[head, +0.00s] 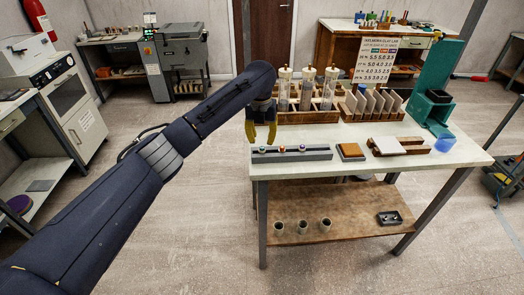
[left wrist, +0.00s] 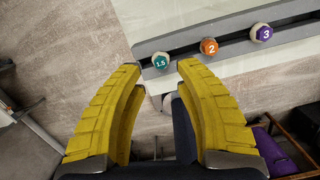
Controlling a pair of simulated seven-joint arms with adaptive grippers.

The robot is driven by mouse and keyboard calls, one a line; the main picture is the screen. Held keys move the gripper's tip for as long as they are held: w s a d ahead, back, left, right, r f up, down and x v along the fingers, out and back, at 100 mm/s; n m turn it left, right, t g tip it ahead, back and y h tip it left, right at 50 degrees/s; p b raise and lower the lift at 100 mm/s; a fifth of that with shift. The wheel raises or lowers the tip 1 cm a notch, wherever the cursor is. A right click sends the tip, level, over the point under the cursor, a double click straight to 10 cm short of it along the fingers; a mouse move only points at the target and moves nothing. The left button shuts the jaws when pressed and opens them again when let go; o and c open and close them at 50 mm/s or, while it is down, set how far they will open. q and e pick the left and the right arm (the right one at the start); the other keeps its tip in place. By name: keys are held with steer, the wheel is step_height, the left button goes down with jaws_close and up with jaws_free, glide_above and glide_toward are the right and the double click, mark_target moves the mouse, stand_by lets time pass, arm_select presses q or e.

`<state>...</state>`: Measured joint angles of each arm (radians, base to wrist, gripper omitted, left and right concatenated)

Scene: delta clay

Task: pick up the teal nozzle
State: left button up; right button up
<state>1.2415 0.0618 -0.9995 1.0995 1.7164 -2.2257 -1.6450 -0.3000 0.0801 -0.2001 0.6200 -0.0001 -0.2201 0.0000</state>
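The teal nozzle (left wrist: 160,60), marked 1.5, sits at the left end of a dark grey rack (head: 318,155) at the table's front left corner. It also shows small in the head view (head: 262,150). An orange nozzle (left wrist: 209,46) marked 2 and a purple nozzle (left wrist: 262,32) marked 3 stand in the same rack to its right. My left gripper (left wrist: 160,68) has its yellow fingers spread, with nothing between them. In the left wrist view the teal nozzle appears just past the gap between the fingertips. In the head view the left gripper (head: 261,143) hangs above that rack end. My right gripper is not in view.
Behind the nozzle rack stands a wooden rack (head: 307,117) with clear cylinders. The table's left edge is close to my gripper.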

mark_target(262, 147)
arm_select(q)
steer(key=shift+w+f, duration=0.2)
steer(key=shift+f, duration=2.5)
jaws_close()
